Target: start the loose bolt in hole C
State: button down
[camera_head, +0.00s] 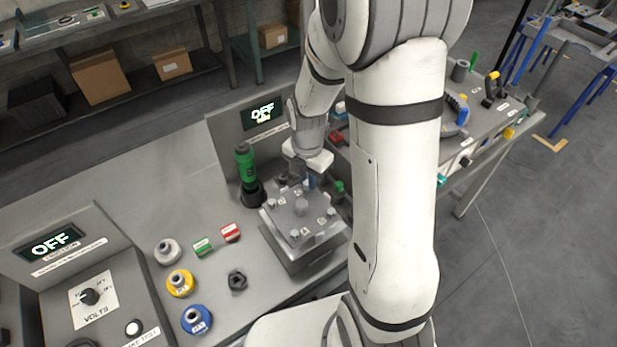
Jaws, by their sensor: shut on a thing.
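A square grey metal block (299,218) stands on the bench with several bolt heads and small white labels on its top. The labels are too small to read, so I cannot tell which hole is C. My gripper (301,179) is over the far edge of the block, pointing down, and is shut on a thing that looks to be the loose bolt. The bolt itself is mostly hidden by the fingers and too small to make out. I cannot tell whether it touches a hole.
A green-and-black driver (246,170) stands upright in a dark holder just left of the block. Grey, yellow (180,283) and blue (197,319) round pieces, green and red blocks and a dark nut-like piece (237,280) lie on the bench to the left. An OFF display panel (262,114) stands behind.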

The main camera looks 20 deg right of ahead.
jog(key=m, duration=0.5)
jog(key=shift+s+b, duration=0.1)
jog(key=shift+b, duration=0.25)
jog(key=shift+m, duration=0.4)
jog(key=m, duration=0.4)
jog(key=shift+m+b, duration=0.3)
jog(key=shift+b, duration=0.05)
jog(key=c, duration=1.3)
grip_release()
